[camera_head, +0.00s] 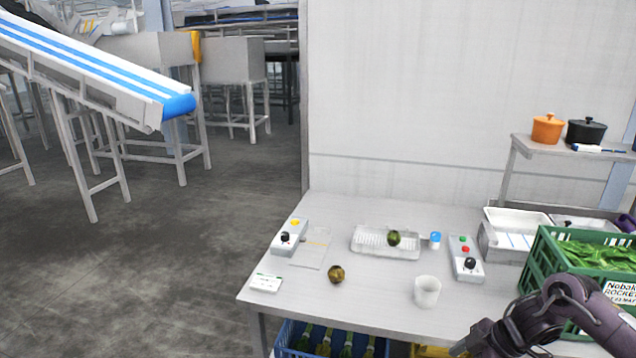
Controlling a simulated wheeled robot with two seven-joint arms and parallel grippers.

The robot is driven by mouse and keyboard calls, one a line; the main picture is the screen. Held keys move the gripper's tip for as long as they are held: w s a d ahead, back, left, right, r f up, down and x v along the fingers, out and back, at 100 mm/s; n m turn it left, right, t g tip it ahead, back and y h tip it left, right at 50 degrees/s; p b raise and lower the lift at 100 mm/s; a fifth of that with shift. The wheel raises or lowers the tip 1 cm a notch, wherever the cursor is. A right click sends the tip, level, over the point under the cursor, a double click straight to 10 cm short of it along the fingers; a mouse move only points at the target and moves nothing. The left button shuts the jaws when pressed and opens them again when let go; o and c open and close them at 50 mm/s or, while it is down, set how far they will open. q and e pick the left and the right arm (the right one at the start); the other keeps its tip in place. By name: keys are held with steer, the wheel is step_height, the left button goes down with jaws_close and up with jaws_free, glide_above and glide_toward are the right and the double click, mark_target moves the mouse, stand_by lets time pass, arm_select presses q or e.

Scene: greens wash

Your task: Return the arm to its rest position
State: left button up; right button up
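My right arm (565,305) comes in from the lower right, bent in front of the green crate and the table's right front. Its far end, with my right gripper (464,347), is at the bottom edge of the view. The fingers do not show clearly, so I cannot tell whether they are open or shut. My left arm and gripper are not in view.
The table (375,290) holds a white tray (370,241) with a dark green round item (394,238), a brownish round item (337,274), a white cup (427,291), two control boxes and a green crate (540,262) of leaves. A blue crate (290,342) is below.

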steer(key=a+f+m+t+y, duration=0.1)
steer(key=a+f+m+t, duration=0.15)
steer(key=f, duration=0.85)
steer(key=a+f+m+t, duration=0.15)
steer(key=a+f, duration=0.25)
steer(key=f, duration=0.7)
steer(key=s+f+m+h+b, duration=0.1)
steer(key=s+f+m, duration=0.15)
steer(key=f, duration=0.25)
steer(key=s+f+m+h, duration=0.1)
steer(key=s+f, duration=0.2)
steer(key=f, duration=0.3)
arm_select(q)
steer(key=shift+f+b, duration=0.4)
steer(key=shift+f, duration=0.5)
arm_select(e)
steer(key=s+f+m+g+h, duration=0.1)
steer(key=s+f, duration=0.5)
steer(key=s, duration=0.6)
steer(key=s+f+m+g+h, duration=0.2)
steer(key=s+f, duration=0.4)
steer(key=s, duration=0.7)
steer(key=s+f+m+g+h, duration=0.1)
steer(key=s+f, duration=0.4)
steer(key=s, duration=0.7)
steer(key=shift+s+d+f+m+g, duration=0.15)
steer(key=shift+s+f+m+g, duration=0.25)
steer(key=shift+m+g, duration=0.1)
steer(key=shift+w, duration=0.1)
